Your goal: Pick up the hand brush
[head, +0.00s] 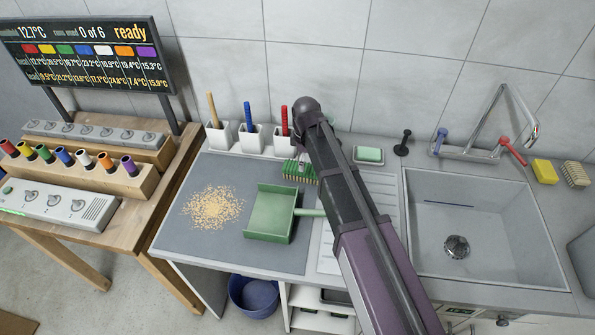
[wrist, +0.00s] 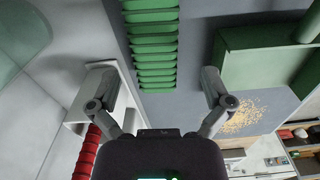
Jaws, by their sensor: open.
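The green hand brush (head: 299,172) lies at the back of the grey mat, behind the green dustpan (head: 270,213), and my arm hides part of it in the head view. No grip on the brush shows. The gripper itself is hidden by my arm in the head view.
Tan crumbs (head: 212,207) lie left of the dustpan. White cups (head: 252,138) with coloured handles stand along the back wall; a red handle (wrist: 85,152) is close to my left finger in the wrist view. A soap dish (head: 368,155) and the sink (head: 485,225) are to the right.

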